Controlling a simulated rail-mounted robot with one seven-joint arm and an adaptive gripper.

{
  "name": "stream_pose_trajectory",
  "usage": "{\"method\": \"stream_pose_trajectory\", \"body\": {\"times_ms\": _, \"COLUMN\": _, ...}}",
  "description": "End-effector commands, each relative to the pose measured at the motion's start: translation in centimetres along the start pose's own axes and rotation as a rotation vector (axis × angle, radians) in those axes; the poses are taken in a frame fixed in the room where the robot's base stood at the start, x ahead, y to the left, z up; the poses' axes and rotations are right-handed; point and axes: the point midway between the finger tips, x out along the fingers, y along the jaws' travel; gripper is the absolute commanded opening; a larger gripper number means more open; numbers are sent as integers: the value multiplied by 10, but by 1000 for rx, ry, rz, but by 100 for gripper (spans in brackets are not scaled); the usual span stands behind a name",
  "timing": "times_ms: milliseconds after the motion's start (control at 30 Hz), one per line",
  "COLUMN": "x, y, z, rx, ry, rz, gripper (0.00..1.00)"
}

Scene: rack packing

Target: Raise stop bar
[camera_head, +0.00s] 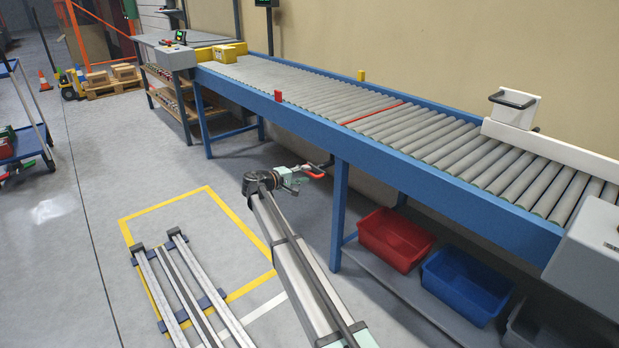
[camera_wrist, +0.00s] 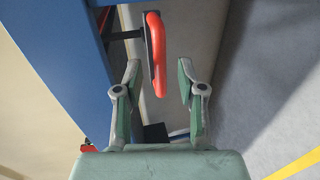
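The stop bar (camera_head: 373,113) is a thin red strip across the conveyor rollers; it looks about level with them. A lever with a red grip (camera_head: 316,173) sticks out from under the conveyor's near side, on a dark arm. In the wrist view the red grip (camera_wrist: 155,55) stands between the fingertips of my gripper (camera_wrist: 158,68). The fingers are apart, with a visible gap on each side of the grip. In the head view my gripper (camera_head: 294,175) is low beside the conveyor, at the lever; its fingers are small there.
The blue conveyor frame (camera_head: 255,99) runs above and beside my gripper, with a blue leg (camera_head: 339,205) close by. A red bin (camera_head: 397,240) and a blue bin (camera_head: 466,285) sit on a low shelf. Yellow boxes (camera_head: 224,54) stand at the far end. Open floor lies left.

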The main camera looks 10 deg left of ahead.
Motion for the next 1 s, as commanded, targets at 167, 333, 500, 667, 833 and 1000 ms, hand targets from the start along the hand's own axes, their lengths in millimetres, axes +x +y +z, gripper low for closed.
{"method": "stream_pose_trajectory", "body": {"times_ms": 167, "x": 22, "y": -1, "z": -1, "rx": 1, "ry": 0, "rz": 0, "gripper": 39}}
{"method": "stream_pose_trajectory", "body": {"times_ms": 333, "x": 31, "y": 0, "z": 0, "rx": 1, "ry": 0, "rz": 0, "gripper": 39}}
{"method": "stream_pose_trajectory", "body": {"times_ms": 500, "x": 32, "y": 0, "z": 0, "rx": 0, "ry": 1, "rz": 0, "gripper": 39}}
{"method": "stream_pose_trajectory", "body": {"times_ms": 667, "x": 31, "y": 0, "z": 0, "rx": 0, "ry": 1, "rz": 0, "gripper": 25}}
{"method": "stream_pose_trajectory", "body": {"times_ms": 833, "x": 31, "y": 0, "z": 0, "rx": 0, "ry": 1, "rz": 0, "gripper": 0}}
{"method": "stream_pose_trajectory", "body": {"times_ms": 1000, "x": 31, "y": 3, "z": 0, "rx": 1, "ry": 1, "rz": 0, "gripper": 0}}
